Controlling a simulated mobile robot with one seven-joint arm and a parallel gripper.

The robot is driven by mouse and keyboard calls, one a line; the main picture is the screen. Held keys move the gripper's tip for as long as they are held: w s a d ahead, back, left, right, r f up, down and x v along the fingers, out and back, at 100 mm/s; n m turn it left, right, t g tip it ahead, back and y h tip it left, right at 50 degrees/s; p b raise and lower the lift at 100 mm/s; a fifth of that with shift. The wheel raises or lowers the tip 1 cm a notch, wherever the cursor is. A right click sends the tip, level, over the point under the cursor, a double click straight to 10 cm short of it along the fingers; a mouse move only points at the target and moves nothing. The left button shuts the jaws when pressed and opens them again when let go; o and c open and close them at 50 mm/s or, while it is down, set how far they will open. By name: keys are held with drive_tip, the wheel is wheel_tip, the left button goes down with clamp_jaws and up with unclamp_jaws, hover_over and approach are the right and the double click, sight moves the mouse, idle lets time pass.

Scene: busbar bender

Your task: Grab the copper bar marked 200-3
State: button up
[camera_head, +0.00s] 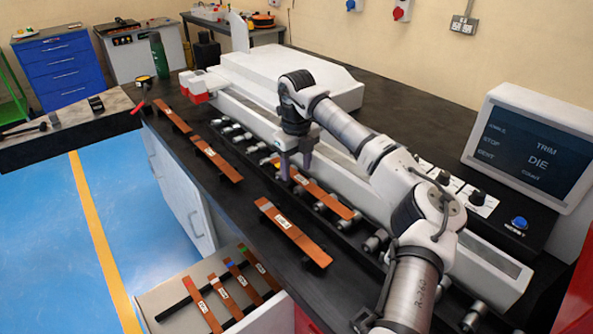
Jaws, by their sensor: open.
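Several copper bars with small white labels are in view, and the label text is too small to read, so I cannot tell which is 200-3. One bar (325,198) lies on the rollers of the bender, close to my gripper. Another bar (298,237) lies in front of it near the bench edge. Two more, a middle bar (218,163) and a far bar (173,117), lie farther left along the bench. My gripper (294,172) is open and points down at the far-left end of the bar on the rollers. Whether it touches that bar cannot be told.
Several more copper bars (203,306) with coloured ends lie in an open drawer (158,301) below. The white bender housing (290,75) stands behind my gripper. A control screen (530,150) stands at the right. A green bottle (158,55) stands at the far bench end.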

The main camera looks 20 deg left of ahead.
drive_tip(key=shift+f, duration=0.35)
drive_tip(key=shift+c, duration=0.3)
clamp_jaws()
drive_tip(key=shift+r, duration=0.1)
